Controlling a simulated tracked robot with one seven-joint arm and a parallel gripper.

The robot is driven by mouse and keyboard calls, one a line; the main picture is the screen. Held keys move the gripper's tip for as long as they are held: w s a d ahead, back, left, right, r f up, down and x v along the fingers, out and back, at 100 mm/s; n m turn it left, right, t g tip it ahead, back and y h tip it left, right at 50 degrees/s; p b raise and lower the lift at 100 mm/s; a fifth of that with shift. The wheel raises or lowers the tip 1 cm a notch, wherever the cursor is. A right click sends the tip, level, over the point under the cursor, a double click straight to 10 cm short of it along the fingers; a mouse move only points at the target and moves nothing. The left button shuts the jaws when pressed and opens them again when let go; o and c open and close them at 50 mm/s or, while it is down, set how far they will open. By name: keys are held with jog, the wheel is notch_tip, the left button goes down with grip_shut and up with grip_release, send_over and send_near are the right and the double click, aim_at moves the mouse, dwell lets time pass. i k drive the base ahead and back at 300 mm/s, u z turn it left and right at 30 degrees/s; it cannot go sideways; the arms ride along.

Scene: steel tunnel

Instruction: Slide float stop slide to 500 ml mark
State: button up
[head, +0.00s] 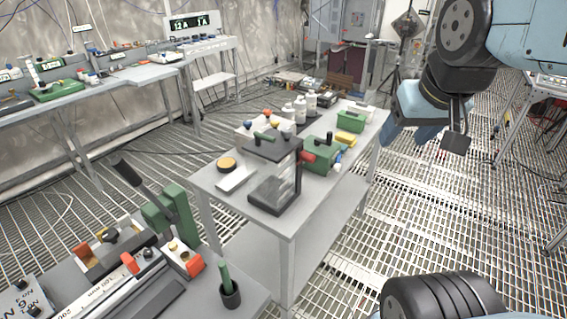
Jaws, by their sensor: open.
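A scale bar (102,289) with printed numbers lies on the near bench at the lower left. It runs diagonally, and its lower end is cut off by the picture edge. An orange piece (130,263) sits at its upper part, beside a black knob (147,254). This looks like the stop slide, but I cannot tell for sure. The 500 ml mark is too small to read. My gripper (440,138) hangs at the upper right, open and empty, far from the bench and over the grating floor.
A green lever stand (178,212) with a dark handle rises behind the scale. A black cup with a green handle (229,290) stands at the bench corner. The middle table (300,215) holds a black-framed clear box (275,180), bottles and green boxes.

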aim_at(305, 156)
jog(key=z, duration=0.6)
jog(key=k, duration=1.6)
jog(key=u, duration=0.6)
jog(key=i, duration=1)
jog(key=z, duration=0.05)
